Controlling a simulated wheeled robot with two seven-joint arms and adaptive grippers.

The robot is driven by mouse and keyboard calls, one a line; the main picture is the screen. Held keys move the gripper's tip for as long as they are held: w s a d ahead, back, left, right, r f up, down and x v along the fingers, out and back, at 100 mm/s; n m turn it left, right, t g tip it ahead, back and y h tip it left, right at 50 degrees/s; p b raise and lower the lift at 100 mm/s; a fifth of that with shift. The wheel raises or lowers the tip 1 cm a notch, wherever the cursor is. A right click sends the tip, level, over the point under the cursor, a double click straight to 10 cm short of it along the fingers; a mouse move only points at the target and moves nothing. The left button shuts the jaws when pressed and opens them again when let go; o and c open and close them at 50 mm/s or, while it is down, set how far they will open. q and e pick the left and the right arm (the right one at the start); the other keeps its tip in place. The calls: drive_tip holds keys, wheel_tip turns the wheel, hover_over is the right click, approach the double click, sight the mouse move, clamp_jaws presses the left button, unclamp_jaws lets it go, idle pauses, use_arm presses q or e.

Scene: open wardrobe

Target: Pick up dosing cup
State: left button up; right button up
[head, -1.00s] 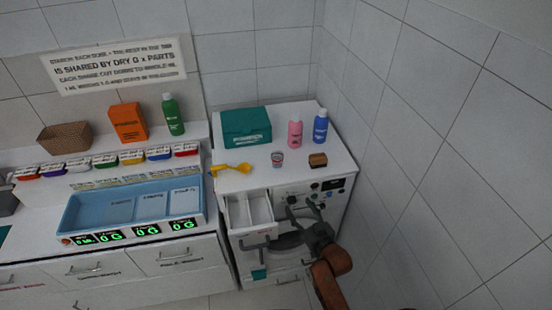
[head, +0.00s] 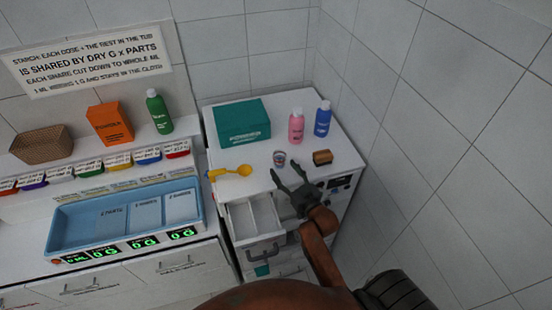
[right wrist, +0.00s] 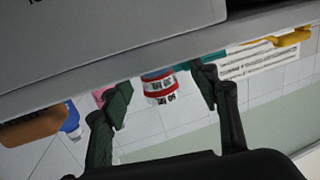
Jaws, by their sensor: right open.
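The dosing cup (head: 279,158) is a small cup with a red-and-white printed band. It stands upright near the front edge of the white machine top, between the yellow scoop and a brown block. In the right wrist view the cup (right wrist: 161,88) appears upside down, framed between my fingers. My right gripper (head: 288,169) is open and empty, just in front of the cup at the machine's front edge. I see no contact with the cup. My left gripper is not in view.
The yellow scoop (head: 232,172) lies left of the cup; the brown block (head: 322,157) sits right. Pink (head: 296,126) and blue (head: 322,119) bottles and a teal box (head: 243,122) stand behind. An open drawer (head: 252,222) juts out below. A tiled wall is at right.

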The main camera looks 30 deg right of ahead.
sight(283, 165)
drive_tip(key=w, duration=0.1)
drive_tip(key=w+p, duration=0.1)
drive_tip(key=w, duration=0.1)
drive_tip(key=shift+d, duration=0.4)
drive_tip(key=shift+w+f, duration=0.2)
drive_tip(key=shift+w, duration=1)
drive_tip(key=c, duration=1.2)
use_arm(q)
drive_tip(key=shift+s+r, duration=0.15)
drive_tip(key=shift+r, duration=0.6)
use_arm(e)
drive_tip(key=shift+c, duration=0.5)
drive_tip(key=shift+r, duration=0.1)
